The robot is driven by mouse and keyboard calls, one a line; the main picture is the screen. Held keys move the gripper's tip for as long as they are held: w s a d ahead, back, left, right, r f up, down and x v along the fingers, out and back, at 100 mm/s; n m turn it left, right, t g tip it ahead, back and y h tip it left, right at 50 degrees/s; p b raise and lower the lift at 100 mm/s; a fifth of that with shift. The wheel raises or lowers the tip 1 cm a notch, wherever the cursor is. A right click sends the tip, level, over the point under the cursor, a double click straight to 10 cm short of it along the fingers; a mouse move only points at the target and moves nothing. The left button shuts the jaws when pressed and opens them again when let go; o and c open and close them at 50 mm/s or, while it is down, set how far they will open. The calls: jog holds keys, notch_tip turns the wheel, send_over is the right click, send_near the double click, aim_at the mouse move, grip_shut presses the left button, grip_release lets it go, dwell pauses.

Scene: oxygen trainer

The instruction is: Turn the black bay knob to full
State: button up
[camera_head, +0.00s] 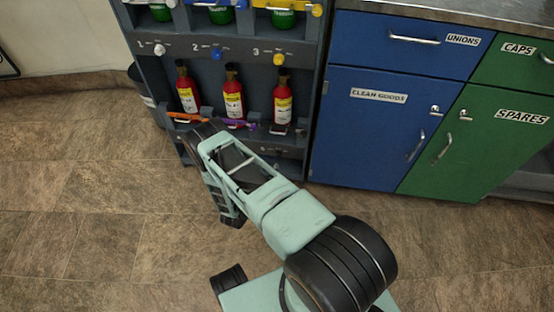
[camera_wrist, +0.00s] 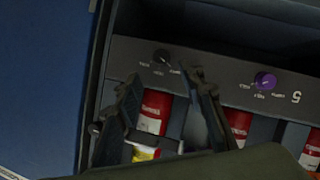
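The black bay knob (camera_wrist: 162,56) is a small round knob on the grey panel in the wrist view, with small white marks beside it too small to read. Its setting cannot be told. My gripper (camera_wrist: 163,82) is open, with its two dark fingers on either side below the knob in the picture. The gap between them lines up with the knob, and nothing is held. Whether a fingertip touches the panel cannot be told.
A purple knob (camera_wrist: 265,81) by a "5" is to the right in the wrist view. Red cylinders (camera_head: 233,97) stand in bays of the dark rack (camera_head: 148,75). A blue cabinet (camera_head: 362,135) stands right beside the rack.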

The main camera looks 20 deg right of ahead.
aim_at(277, 156)
jog(key=b+x, duration=0.2)
jog(key=x, duration=0.7)
jog(key=shift+b, duration=0.35)
jog(key=shift+c, duration=0.4)
grip_shut()
